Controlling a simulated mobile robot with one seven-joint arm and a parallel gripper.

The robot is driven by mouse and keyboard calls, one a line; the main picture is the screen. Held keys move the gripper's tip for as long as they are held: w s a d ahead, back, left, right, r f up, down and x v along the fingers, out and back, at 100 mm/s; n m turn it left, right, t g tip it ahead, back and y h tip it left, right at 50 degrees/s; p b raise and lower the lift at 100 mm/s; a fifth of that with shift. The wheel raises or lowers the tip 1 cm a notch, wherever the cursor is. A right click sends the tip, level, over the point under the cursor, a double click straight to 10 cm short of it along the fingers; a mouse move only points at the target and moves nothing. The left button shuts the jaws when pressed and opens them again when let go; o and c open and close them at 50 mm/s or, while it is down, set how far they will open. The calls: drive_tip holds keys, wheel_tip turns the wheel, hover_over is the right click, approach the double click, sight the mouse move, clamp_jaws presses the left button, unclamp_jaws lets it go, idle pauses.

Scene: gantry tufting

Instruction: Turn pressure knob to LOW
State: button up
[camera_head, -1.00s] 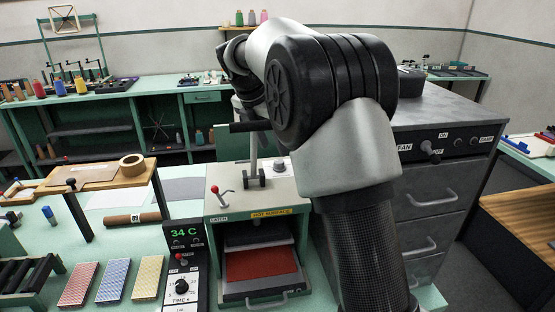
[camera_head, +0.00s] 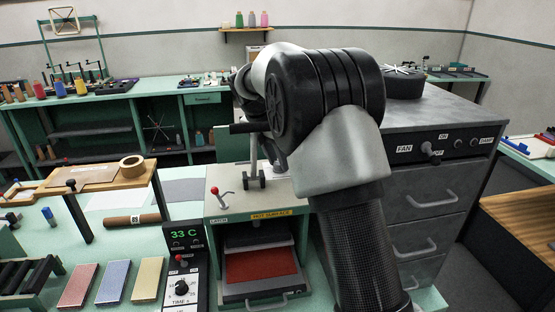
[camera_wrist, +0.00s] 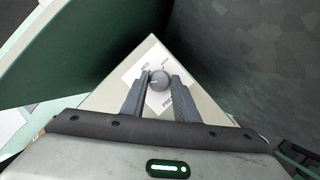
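The pressure knob (camera_wrist: 159,81) is a round grey knob on a white label plate on the cream top of the press. In the wrist view the label shows MED at upper left and part of a word starting PRES below; other marks are too small to read. My gripper (camera_wrist: 159,78) is open, with one finger on each side of the knob. I cannot tell whether either finger touches it.
A dark green panel (camera_wrist: 75,50) rises left of the knob in the wrist view. The grey drawer cabinet (camera_head: 440,198) stands close on the right. A controller reading 33 C (camera_head: 185,238) and several coloured blocks sit left of the press.

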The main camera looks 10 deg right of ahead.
drive_tip(key=shift+s+r+n+p, duration=0.1)
drive_tip(key=shift+r+n+p, duration=0.05)
drive_tip(key=shift+n+p, duration=0.3)
drive_tip(key=shift+n+t, duration=0.3)
drive_tip(key=shift+n, duration=0.05)
drive_tip(key=o, duration=1)
drive_tip(key=shift+o, duration=0.2)
drive_tip(key=v, duration=1.7)
drive_tip(key=shift+r, duration=0.2)
drive_tip(key=shift+d, duration=0.15)
